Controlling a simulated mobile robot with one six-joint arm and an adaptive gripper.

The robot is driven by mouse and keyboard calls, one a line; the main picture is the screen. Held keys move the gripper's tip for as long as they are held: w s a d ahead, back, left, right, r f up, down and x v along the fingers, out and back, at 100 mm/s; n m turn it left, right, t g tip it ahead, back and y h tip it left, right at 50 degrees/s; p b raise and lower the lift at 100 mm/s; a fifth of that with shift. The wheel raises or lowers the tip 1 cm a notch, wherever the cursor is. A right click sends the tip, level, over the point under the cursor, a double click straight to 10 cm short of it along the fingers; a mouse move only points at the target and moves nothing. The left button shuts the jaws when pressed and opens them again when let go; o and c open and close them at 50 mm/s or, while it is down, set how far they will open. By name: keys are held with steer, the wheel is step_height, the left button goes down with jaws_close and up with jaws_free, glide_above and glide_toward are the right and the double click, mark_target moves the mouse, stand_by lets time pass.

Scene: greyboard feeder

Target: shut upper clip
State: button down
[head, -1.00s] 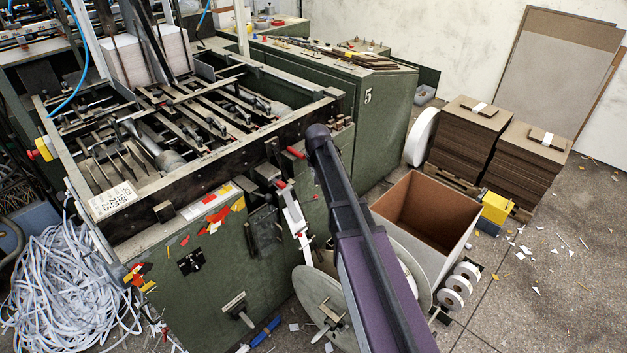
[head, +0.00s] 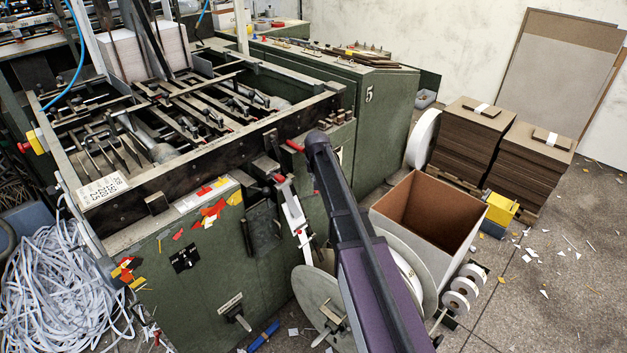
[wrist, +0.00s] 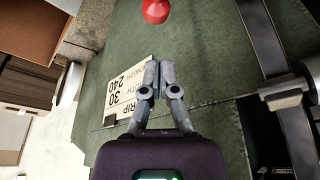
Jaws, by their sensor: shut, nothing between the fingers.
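My gripper (wrist: 152,70) is shut and empty in the wrist view, its fingertips together in front of the green machine panel. A red knob (wrist: 155,10) lies beyond the fingertips at the top of that view, apart from them. In the head view, a red handle (head: 292,146) sticks out near the top edge of the machine side. A second red part (head: 279,178) sits lower, at the head of a white strip (head: 293,210). I cannot tell which part is the upper clip or whether it is open. My arm hides the gripper in the head view.
A label plate (wrist: 125,88) is on the panel left of my fingers. A dark metal bracket (wrist: 285,93) stands at the right. In the head view, a large reel (head: 321,300), an open box (head: 410,242) and cardboard stacks (head: 465,140) crowd the machine's right side.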

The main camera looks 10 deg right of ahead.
steer(key=shift+s+a+f+b, duration=0.1)
steer(key=shift+s+f+b, duration=0.25)
steer(key=shift+s, duration=0.5)
steer(key=shift+s+f+b, duration=0.1)
steer(key=shift+s+f, duration=0.3)
steer(key=shift+s, duration=0.4)
